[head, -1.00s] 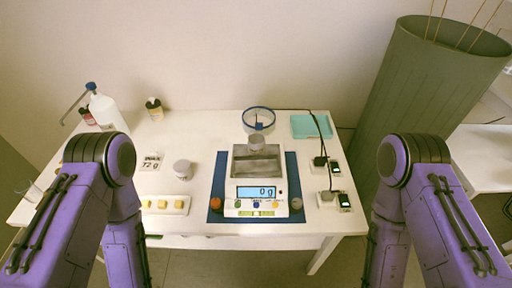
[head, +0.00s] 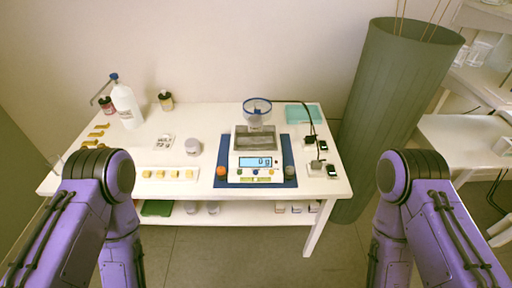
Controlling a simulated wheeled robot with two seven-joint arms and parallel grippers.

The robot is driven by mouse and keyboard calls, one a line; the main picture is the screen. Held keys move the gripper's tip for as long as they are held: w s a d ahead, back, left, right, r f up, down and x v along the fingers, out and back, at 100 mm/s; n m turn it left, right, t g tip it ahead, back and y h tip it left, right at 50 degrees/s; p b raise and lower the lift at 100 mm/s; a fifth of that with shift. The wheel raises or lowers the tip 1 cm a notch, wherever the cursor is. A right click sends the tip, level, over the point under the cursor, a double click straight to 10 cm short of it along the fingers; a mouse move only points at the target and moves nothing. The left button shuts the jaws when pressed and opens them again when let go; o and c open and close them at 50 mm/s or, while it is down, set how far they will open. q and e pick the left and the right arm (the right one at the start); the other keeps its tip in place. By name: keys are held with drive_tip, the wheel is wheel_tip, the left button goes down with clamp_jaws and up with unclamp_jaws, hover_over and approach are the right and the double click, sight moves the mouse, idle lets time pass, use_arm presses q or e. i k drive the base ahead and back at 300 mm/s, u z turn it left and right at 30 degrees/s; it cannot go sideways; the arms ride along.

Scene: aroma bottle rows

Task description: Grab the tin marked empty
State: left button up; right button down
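A small light-grey tin (head: 192,146) stands on the white table, left of the scale. A clear container with a blue rim (head: 257,107) is at the back of the scale. I cannot read any marking on the tin itself. My two purple arms come in at the bottom left and bottom right, but both grippers are out of view.
The scale (head: 258,166) shows 0 g on a blue mat (head: 288,172). A tray with yellow cubes (head: 168,173) lies at the front left. A white bottle (head: 125,104) stands back left. A tall green bin (head: 391,110) stands beyond the table's right end.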

sight(255, 121)
drive_tip(key=u, duration=0.1)
drive_tip(key=k, duration=0.5)
drive_tip(key=z, duration=1.05)
drive_tip(key=i, duration=1.1)
drive_tip(key=u, duration=0.55)
